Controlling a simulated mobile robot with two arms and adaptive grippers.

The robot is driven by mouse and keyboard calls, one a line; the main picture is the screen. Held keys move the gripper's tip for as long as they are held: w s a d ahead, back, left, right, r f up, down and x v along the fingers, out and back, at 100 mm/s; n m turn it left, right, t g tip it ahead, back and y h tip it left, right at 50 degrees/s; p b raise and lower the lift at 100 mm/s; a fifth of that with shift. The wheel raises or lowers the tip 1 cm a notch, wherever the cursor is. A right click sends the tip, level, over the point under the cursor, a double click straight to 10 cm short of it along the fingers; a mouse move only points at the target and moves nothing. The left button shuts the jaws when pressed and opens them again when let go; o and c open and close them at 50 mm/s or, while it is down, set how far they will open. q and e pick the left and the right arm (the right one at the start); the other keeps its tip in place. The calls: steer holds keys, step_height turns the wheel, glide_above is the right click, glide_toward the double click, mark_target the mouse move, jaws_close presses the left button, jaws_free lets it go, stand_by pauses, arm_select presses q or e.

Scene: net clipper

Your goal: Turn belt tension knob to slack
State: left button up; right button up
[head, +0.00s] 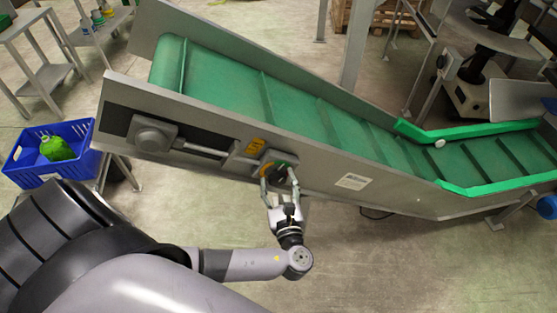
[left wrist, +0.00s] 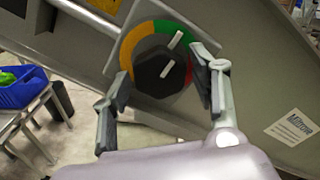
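The belt tension knob (left wrist: 152,76) is a black faceted knob on a dial plate on the conveyor's side. In the left wrist view, orange shows at upper left, green at upper right, and a little red at right. White marks on the knob and at its green edge slant toward the upper right. In the head view the knob (head: 282,172) is small and partly hidden by a finger. My left gripper (left wrist: 162,88) is open, with one finger on each side of the knob. Narrow gaps seem to show, but contact is hard to tell. My right gripper is not in view.
The inclined conveyor with a green belt (head: 220,85) spans the head view. A tensioner block (head: 152,135) sits left of the knob, and a white label (head: 352,181) to its right. A blue crate (head: 82,134) with a green bundle (head: 57,149) stands at left.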

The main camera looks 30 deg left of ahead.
arm_select(q)
steer(key=c, duration=0.9)
steer(key=shift+n, duration=0.3)
steer(key=n+b, duration=0.3)
steer(key=n, duration=0.1)
steer(key=shift+d+f+n, duration=0.1)
steer(key=shift+f+n, duration=0.05)
steer(key=shift+n, duration=0.15)
steer(key=n+b, duration=0.2)
steer(key=n, duration=0.1)
steer(key=shift+w+n+b, duration=0.1)
steer(key=shift+n+b, duration=0.25)
steer(key=shift+n, duration=0.05)
steer(key=n+b, duration=0.9)
steer(key=b, duration=0.1)
steer(key=shift+n+b, duration=0.3)
steer(key=shift+n, duration=0.1)
steer(key=shift+r+n+b, duration=0.35)
steer(key=shift+n+b, duration=0.25)
